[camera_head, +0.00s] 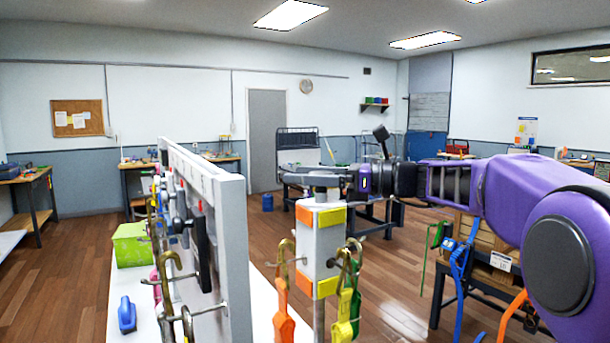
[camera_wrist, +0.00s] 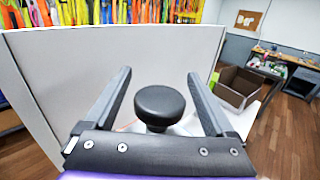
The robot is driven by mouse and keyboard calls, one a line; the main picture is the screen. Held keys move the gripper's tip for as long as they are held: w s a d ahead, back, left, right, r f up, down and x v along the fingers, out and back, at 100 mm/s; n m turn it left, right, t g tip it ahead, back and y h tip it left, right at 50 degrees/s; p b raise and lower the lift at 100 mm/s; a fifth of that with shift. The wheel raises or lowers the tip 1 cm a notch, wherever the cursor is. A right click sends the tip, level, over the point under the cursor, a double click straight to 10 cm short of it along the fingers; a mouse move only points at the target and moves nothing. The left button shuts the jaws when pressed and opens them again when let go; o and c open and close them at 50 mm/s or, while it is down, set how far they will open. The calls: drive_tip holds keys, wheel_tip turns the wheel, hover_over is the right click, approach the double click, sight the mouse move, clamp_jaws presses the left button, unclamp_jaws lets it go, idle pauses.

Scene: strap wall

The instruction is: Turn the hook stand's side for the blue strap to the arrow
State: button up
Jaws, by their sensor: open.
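The hook stand is a grey block (camera_head: 327,240) on a post, with orange and yellow patches at its edges. Hooks on its visible sides carry an orange strap (camera_head: 284,318), a yellow strap (camera_head: 343,315) and a green strap (camera_head: 356,305). My gripper (camera_head: 322,180) is level, over the block's top. In the wrist view, a round black knob (camera_wrist: 159,104) stands between the two open fingers of my gripper (camera_wrist: 159,75), with gaps on both sides. I cannot make out the arrow or a blue strap on the stand; its far sides are hidden.
A white upright panel (camera_head: 230,250) stands close to the left of the stand, with hooks on its face. Blue straps (camera_head: 461,262) hang at the right, by cardboard boxes (camera_head: 490,240).

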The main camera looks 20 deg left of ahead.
drive_tip(key=shift+a, duration=0.1)
clamp_jaws()
idle(0.4)
